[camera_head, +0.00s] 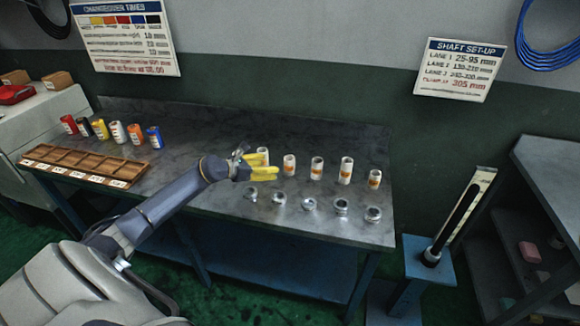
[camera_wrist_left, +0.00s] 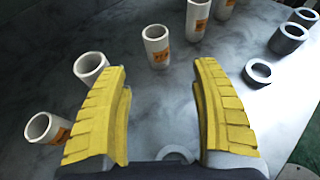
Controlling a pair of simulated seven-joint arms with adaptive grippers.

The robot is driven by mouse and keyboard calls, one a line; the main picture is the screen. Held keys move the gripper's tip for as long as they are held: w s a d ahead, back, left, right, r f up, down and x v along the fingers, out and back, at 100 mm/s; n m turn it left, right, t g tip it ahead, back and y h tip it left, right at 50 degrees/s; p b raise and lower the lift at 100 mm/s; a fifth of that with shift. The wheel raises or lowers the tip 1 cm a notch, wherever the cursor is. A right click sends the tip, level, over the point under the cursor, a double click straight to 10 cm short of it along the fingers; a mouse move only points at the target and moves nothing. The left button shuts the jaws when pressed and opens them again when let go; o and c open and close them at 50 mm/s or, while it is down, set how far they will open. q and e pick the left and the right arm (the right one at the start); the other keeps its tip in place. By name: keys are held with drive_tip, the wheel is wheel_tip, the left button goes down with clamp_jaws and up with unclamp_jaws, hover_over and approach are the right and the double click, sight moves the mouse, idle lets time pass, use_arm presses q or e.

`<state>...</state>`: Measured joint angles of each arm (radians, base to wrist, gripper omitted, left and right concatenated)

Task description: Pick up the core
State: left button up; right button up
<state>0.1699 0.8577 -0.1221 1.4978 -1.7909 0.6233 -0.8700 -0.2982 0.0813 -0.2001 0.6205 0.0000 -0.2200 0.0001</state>
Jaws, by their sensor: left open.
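Several white cores with orange labels stand upright in a row on the dark table. The leftmost core (camera_head: 263,154) is partly hidden by my left gripper (camera_head: 268,166), whose yellow fingers are spread beside it. Other cores (camera_head: 289,165) (camera_head: 317,168) (camera_head: 346,170) (camera_head: 375,178) stand to its right, of differing heights. In the left wrist view the open, empty fingers (camera_wrist_left: 160,70) reach over the table. One labelled core (camera_wrist_left: 156,46) stands beyond the gap between them, apart from both. Another core (camera_wrist_left: 90,66) is partly behind the left finger, and one (camera_wrist_left: 42,127) is at far left.
Several grey metal rings (camera_head: 309,204) lie along the table's front. Colored rolls (camera_head: 118,131) and a wooden compartment tray (camera_head: 85,165) are at the left. A stand with a black shaft (camera_head: 458,218) is beyond the table's right edge. The table's middle, left of the cores, is clear.

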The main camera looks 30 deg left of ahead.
sight(285, 164)
use_arm(q)
drive_tip(key=x, duration=0.6)
drive_tip(key=shift+w+d+f, duration=0.1)
drive_tip(key=shift+w+f, duration=0.05)
drive_tip(key=shift+w, duration=0.15)
drive_tip(key=shift+r+x, duration=0.2)
drive_tip(key=shift+x, duration=1.65)
drive_tip(key=shift+w+f, duration=0.35)
drive_tip(key=shift+w, duration=0.45)
drive_tip(key=shift+c, duration=0.5)
drive_tip(key=c, duration=1.2)
